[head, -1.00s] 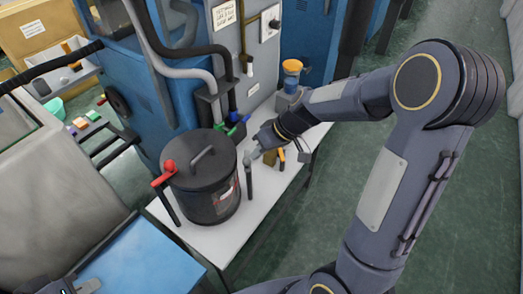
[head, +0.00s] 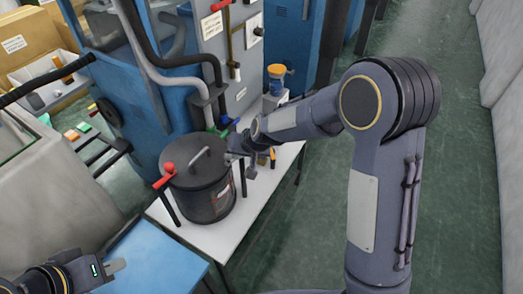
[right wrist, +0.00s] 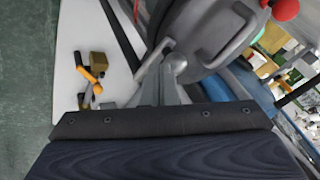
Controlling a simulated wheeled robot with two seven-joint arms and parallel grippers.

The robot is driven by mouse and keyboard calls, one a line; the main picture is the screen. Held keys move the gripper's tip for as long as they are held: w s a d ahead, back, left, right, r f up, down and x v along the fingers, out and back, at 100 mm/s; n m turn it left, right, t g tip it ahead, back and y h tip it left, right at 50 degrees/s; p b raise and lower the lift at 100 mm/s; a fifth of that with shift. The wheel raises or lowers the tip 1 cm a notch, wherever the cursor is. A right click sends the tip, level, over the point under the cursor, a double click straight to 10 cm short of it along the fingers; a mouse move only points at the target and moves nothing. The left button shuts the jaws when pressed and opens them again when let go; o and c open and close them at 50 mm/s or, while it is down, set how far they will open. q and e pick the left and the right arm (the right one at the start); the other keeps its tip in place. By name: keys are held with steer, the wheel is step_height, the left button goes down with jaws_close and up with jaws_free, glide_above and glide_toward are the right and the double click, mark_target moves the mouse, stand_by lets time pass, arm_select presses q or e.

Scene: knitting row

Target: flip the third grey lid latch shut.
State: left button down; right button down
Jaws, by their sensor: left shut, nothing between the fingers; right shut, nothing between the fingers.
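A dark round pot (head: 205,205) with a closed lid (head: 200,168) and a bar handle stands on a white table. A red lever with a red ball (head: 168,168) is at the lid's left edge. A dark upright bar (head: 243,180) stands at the pot's right side. My right gripper (head: 234,158) is shut and empty at the lid's right rim. In the right wrist view its grey fingers (right wrist: 174,68) are close to the rim; I cannot tell whether they touch. The grey latch is not clearly distinguishable beside the fingers. My left gripper (head: 115,266) is shut at lower left, far from the pot.
Orange-handled items (right wrist: 92,72) lie on the white table (head: 262,200) right of the pot. An orange-topped container (head: 277,78) stands behind. A blue machine with hoses (head: 150,85) rises behind the pot. A blue surface (head: 160,258) is in front. Green floor is clear at right.

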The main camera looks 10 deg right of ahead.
steer(key=shift+w+a+f+b, duration=0.1)
steer(key=shift+w+a+b, duration=0.1)
steer(key=shift+w+a, duration=0.3)
steer(key=shift+w+a+f+b, duration=0.1)
steer(key=shift+w+a+b, duration=0.05)
steer(key=shift+a, duration=0.55)
arm_select(q)
steer(key=shift+w+a+f, duration=0.1)
steer(key=shift+a+f, duration=0.35)
steer(key=shift+f, duration=0.15)
arm_select(e)
steer(key=shift+w+a+r, duration=0.15)
steer(key=shift+w+a, duration=0.25)
steer(key=shift+w, duration=0.15)
arm_select(q)
steer(key=shift+b, duration=0.3)
arm_select(e)
steer(key=shift+w, duration=0.15)
arm_select(q)
steer(key=shift+f, duration=0.1)
